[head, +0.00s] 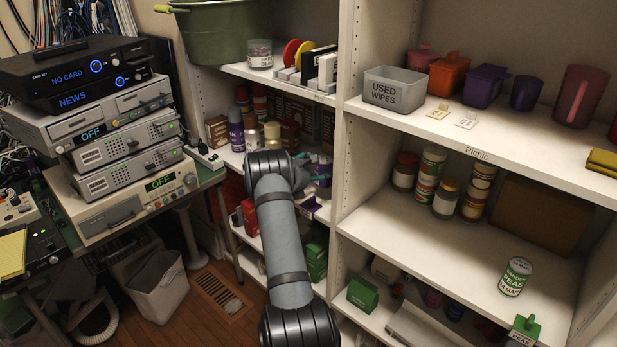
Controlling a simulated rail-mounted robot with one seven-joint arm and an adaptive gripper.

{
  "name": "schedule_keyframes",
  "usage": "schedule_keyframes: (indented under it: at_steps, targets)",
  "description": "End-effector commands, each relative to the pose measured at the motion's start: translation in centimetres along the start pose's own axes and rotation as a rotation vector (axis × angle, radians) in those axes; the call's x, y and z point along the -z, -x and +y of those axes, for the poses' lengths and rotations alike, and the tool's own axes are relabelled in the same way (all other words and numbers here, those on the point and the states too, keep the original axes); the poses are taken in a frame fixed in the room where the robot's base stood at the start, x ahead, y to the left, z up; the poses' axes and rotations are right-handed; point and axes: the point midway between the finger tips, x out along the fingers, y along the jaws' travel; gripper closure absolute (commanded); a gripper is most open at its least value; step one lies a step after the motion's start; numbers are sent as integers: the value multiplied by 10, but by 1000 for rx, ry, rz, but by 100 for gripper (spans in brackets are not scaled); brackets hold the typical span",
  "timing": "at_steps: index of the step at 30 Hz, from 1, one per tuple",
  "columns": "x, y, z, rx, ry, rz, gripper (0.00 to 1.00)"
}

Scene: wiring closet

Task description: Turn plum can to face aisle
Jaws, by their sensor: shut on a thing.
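My arm reaches into the left bay's middle shelf, and my gripper (317,174) is at its right part, partly hidden behind my own wrist. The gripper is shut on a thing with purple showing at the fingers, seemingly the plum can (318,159). Most of that can is hidden, and I cannot tell which way its label faces. Another purple container (236,136) stands at the left of the same shelf, apart from the gripper.
Several jars and cans (271,134) crowd the shelf left of my wrist. An upright divider (346,130) stands close on the right. The right bay's middle shelf (415,240) has free room in front.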

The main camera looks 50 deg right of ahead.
Motion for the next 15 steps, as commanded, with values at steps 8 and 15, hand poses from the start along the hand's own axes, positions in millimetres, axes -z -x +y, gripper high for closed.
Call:
schedule_keyframes:
  at_steps: [8, 15]
  targets:
    - [18, -28, -1, -2, 1, -1, 74]
    - [34, -34, -1, -2, 0, -2, 74]
